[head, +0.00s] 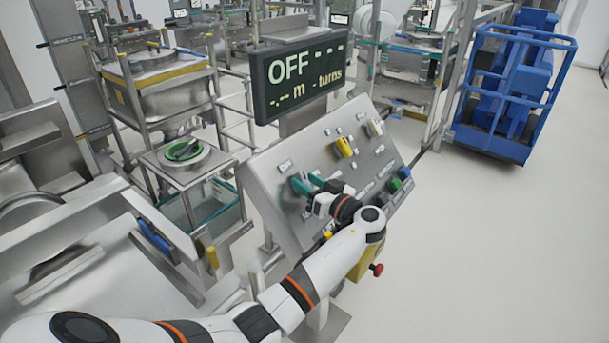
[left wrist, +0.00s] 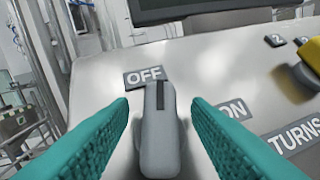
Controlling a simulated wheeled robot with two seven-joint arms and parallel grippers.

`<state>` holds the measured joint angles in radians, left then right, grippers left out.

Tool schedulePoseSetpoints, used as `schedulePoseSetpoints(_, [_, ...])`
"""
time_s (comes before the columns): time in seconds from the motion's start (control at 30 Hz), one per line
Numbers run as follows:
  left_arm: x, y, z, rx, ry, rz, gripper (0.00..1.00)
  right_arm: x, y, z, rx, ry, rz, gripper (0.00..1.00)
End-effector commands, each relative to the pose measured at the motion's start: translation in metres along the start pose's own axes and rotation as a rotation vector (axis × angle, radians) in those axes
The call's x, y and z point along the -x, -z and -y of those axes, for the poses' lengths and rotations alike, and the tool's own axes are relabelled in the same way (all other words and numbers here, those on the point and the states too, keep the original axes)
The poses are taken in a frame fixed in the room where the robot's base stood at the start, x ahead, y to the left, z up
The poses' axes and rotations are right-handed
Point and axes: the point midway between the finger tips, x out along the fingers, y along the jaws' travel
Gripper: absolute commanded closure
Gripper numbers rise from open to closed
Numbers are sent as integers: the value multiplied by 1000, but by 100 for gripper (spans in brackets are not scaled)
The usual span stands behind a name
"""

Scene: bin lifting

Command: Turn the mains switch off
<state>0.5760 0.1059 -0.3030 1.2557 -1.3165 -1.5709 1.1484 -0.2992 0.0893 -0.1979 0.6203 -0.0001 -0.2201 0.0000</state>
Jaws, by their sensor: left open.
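The mains switch (left wrist: 160,130) is a grey lever knob on the sloping metal control panel (head: 262,195). In the left wrist view its dark pointer line aims up at the OFF label (left wrist: 144,76); the ON label (left wrist: 233,109) is to its right. My left gripper (head: 306,184) is open, with one teal finger on each side of the knob and a visible gap on both sides. In the head view the knob is hidden by the gripper. The display (head: 300,78) above the panel reads OFF, with dashes for the other values. My right gripper is out of view.
A yellow knob (head: 343,147), a pale knob (head: 375,128) and green and blue buttons (head: 394,185) are on the panel to the right of the gripper. A red button (head: 377,269) sticks out low down. A blue caged cart (head: 510,95) stands at the back right; the right floor is clear.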

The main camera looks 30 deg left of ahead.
Motion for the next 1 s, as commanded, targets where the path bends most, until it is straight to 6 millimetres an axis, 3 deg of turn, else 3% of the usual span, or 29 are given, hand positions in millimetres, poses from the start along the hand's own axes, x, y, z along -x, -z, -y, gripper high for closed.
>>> schedulePoseSetpoints(0.2, [-14, 0, 0, 0, 1, -2, 56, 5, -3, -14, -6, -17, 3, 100])
schedulePoseSetpoints(0.43, [-14, 1, 0, 0, 1, -2, 56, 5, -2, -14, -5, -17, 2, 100])
schedulePoseSetpoints(0.47, [-14, 1, 0, 1, 1, -2, 58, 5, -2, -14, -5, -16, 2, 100])
schedulePoseSetpoints(0.73, [-14, 1, 0, 0, 2, -2, 100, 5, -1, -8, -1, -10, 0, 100])
schedulePoseSetpoints(1.0, [-13, 6, 2, 10, -7, -4, 100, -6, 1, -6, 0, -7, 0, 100])
